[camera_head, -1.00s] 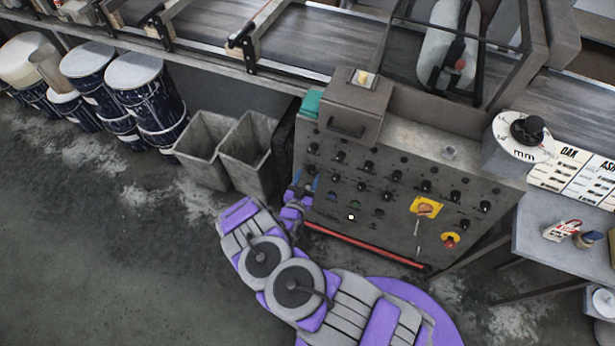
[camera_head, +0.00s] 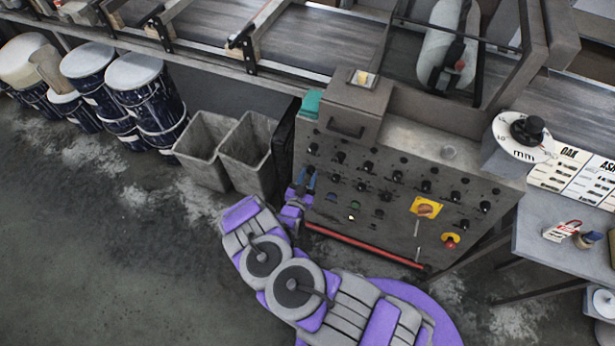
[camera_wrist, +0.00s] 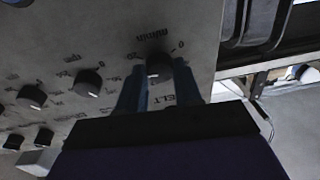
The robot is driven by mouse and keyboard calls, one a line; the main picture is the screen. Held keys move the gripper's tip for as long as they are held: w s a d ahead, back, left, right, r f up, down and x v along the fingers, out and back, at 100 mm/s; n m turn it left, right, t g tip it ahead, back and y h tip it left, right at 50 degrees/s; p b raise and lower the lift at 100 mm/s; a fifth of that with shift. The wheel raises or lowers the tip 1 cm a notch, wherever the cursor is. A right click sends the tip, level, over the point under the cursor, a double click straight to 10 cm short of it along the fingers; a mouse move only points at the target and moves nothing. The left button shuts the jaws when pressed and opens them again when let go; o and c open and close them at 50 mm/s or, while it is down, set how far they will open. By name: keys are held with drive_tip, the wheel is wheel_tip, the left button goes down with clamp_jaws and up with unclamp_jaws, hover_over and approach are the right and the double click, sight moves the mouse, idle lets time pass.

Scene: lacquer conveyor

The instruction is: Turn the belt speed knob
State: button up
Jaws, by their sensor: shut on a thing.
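The control panel (camera_head: 390,225) is a grey cabinet front with rows of black knobs. The belt speed knob (camera_wrist: 158,70) is black with a white mark, with "BELT" lettering and a scale around it in the wrist view. My gripper (camera_wrist: 160,85) has its two dark fingers on either side of this knob and is shut on it. In the head view my gripper (camera_head: 306,180) is at the panel's left edge, where the knob is hidden by the fingers.
Other black knobs (camera_wrist: 88,82) sit close beside on the panel. Two grey bins (camera_head: 248,155) stand left of the cabinet. A red bar (camera_head: 365,245) runs along its lower edge. A yellow-plated switch (camera_head: 426,208) is to the right.

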drive_tip(key=shift+n+y+b, duration=0.3)
drive_tip(key=shift+n+b, duration=0.05)
drive_tip(key=shift+n, duration=1.55)
drive_tip(key=o, duration=1)
drive_tip(key=shift+s, duration=0.1)
drive_tip(key=p+v, duration=0.2)
drive_tip(key=v, duration=1.5)
drive_tip(key=shift+s+p, duration=0.15)
drive_tip(key=shift+p, duration=0.15)
